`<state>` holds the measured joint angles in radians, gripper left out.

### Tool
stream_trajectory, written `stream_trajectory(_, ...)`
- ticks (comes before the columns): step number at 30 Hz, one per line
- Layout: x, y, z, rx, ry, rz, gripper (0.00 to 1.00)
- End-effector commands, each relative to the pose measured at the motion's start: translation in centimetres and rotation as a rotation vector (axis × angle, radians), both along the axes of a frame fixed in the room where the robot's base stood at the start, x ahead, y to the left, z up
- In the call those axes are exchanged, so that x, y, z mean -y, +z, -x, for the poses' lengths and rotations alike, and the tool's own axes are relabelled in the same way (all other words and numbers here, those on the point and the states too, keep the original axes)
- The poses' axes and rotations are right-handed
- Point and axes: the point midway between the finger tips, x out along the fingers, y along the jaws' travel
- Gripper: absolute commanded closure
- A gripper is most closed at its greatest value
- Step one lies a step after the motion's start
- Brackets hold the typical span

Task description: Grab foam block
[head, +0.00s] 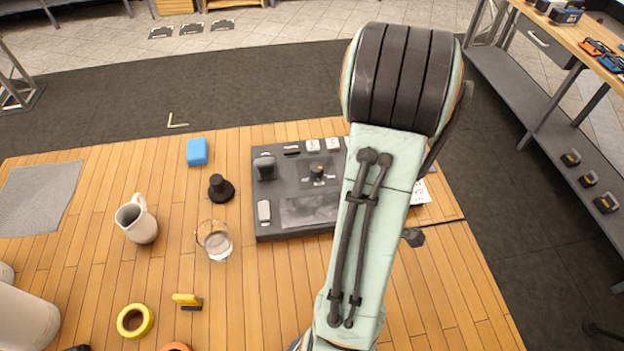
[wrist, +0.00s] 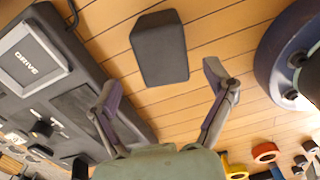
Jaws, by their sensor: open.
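A dark grey block (wrist: 160,48), which looks like the foam block, lies on the wooden table in the wrist view. My gripper (wrist: 161,88) is open and empty, its two fingers spread apart. The block lies beyond the fingertips, roughly centred between them, with bare wood showing between. In the head view my arm hides the gripper. A small dark piece (head: 413,237) shows beside my arm there; it may be the same block, but I cannot tell for sure.
A dark control panel (head: 300,215) stands beside the block. A blue block (head: 197,152), black knob-like piece (head: 220,188), glass (head: 216,240), pitcher (head: 139,222), yellow tape roll (head: 135,320) and yellow-black tool (head: 188,300) stand left. A large dark round object (wrist: 278,55) is right in the wrist view.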

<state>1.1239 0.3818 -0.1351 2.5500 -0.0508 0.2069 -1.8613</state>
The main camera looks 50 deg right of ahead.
Motion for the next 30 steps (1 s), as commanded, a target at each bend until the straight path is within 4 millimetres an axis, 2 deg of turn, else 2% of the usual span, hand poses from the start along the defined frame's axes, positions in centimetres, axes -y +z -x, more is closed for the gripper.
stream_trajectory(1,0.0,-0.2,0.6,-0.003,-0.028,-0.008,0.17)
stream_trajectory(5,0.2,-0.9,1.0,-0.004,-0.048,-0.009,0.17)
stream_trajectory(12,0.0,-4.3,1.0,-0.004,-0.047,-0.013,0.17)
stream_trajectory(18,0.2,-6.4,1.0,-0.003,-0.046,-0.008,0.17)
stream_trajectory(28,0.2,-6.9,0.9,-0.001,-0.045,-0.005,0.17)
stream_trajectory(29,0.2,-6.9,0.9,-0.001,-0.045,-0.005,0.20)
stream_trajectory(30,0.2,-6.9,0.9,-0.001,-0.045,-0.005,0.33)
